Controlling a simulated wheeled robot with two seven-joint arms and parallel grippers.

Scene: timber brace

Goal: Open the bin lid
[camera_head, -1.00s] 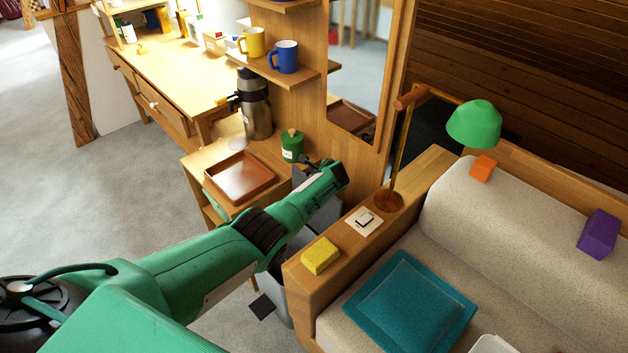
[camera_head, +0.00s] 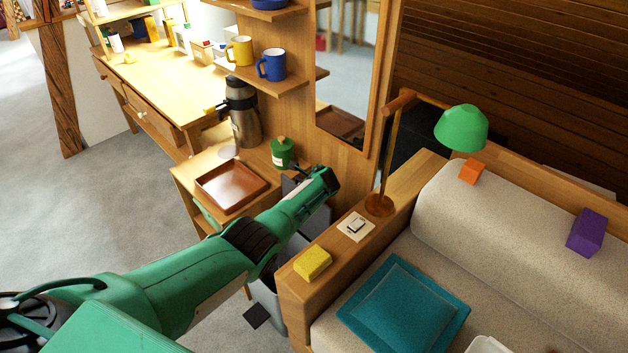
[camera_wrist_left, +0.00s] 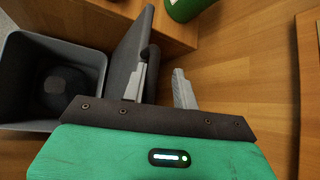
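The grey bin (camera_head: 268,292) stands on the floor between the small side table and the sofa arm, partly hidden by my left arm. In the left wrist view its rim (camera_wrist_left: 88,62) surrounds an open mouth, with a dark rounded shape inside. The bin's dark grey lid (camera_wrist_left: 133,45) stands raised at the bin's side towards the wooden furniture. My left gripper (camera_wrist_left: 160,88) is beside the lid with its two grey fingers apart. One finger overlaps the lid's edge; I cannot tell whether it touches. In the head view the left gripper's fingers (camera_head: 312,172) are hard to make out.
The side table holds a brown tray (camera_head: 231,186), a steel flask (camera_head: 243,115) and a green jar (camera_head: 283,153). The sofa arm carries a yellow block (camera_head: 312,263), a white switch plate (camera_head: 356,226) and a lamp (camera_head: 379,204). A black pedal (camera_head: 257,315) sits at the bin's foot.

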